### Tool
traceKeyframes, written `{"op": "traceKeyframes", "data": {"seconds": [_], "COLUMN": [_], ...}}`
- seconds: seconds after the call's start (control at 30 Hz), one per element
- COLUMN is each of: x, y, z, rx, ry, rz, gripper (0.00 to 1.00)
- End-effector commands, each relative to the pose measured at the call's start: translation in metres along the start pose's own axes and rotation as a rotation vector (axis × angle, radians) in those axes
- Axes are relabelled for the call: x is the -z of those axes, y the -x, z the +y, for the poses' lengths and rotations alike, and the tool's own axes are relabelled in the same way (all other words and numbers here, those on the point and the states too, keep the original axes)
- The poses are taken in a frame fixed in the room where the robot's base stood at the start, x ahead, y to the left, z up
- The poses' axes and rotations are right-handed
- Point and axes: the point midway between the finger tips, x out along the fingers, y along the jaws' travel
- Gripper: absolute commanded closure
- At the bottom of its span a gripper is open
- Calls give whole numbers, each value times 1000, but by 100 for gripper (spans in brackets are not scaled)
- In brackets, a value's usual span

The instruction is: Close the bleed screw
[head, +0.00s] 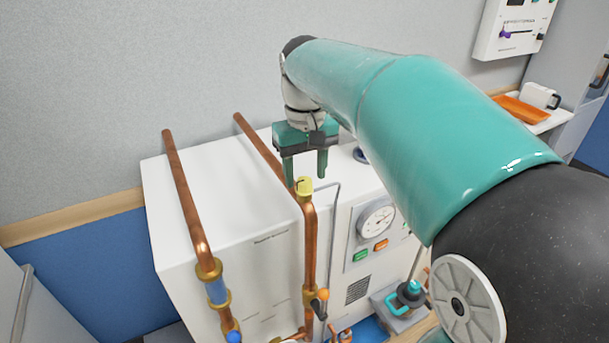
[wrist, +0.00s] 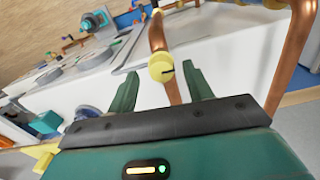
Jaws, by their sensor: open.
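The bleed screw (head: 304,186) is a yellow, round-headed piece at the top bend of a copper pipe, in front of the white cabinet. In the wrist view the bleed screw (wrist: 161,68) shows a dark slot line on its head and lies between and beyond my two fingertips. My gripper (head: 306,168) is open, with its green fingers pointing down just above the screw in the head view. In the wrist view my gripper (wrist: 163,78) has its fingers spread to either side of the screw, and I see no contact.
The white cabinet (head: 215,205) carries a round gauge (head: 376,219) on its front. Another copper pipe (head: 184,190) with a blue-banded fitting (head: 216,289) runs at left. An orange-knobbed valve (head: 321,294) sits lower on the pipe. The grey wall (head: 130,80) stands close behind.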

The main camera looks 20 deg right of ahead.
Motion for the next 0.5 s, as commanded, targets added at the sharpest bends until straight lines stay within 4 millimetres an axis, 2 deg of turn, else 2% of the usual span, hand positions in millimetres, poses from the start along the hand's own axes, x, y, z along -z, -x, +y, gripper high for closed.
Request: {"op": "traceKeyframes", "data": {"seconds": [0.17,0.43,0.5], "x": [1,2,2], "y": [-15,-17,-17], "z": [-1,-1,-1], "rx": [0,0,0], "ry": [1,1,1], "rz": [-1,0,0], "gripper": [49,49,61]}}
